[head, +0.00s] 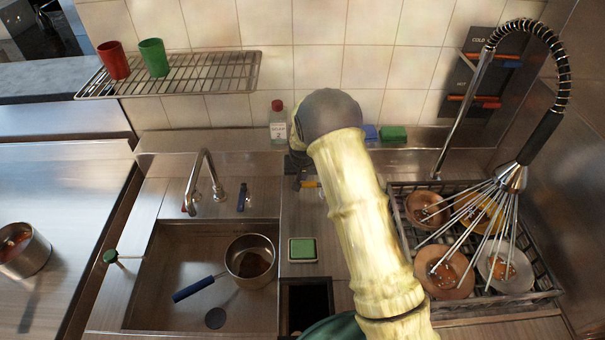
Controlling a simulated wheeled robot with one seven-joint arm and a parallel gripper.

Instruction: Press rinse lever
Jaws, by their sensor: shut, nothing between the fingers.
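The spray hose arches over the right side, and its black spray handle (541,137) hangs above the dish rack (555,293). Pale streaks fan out from its metal head (512,178) over the bowls and plates. No separate rinse lever can be made out on the handle. On the back wall, a blue lever (512,63) sits by a panel marked COLD and a red lever (488,102) by one that seems marked HOT. My gripper (299,182) is small and partly hidden beside my arm, near the back of the counter, well left of the sprayer. It is shut and empty.
A sink (180,250) holds a blue-handled pot (250,258). A faucet (205,175) stands behind it. A red-capped bottle (278,124) and green sponge (393,134) are at the back. A wire shelf (205,75) carries a red cup (113,60) and a green cup (154,57).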

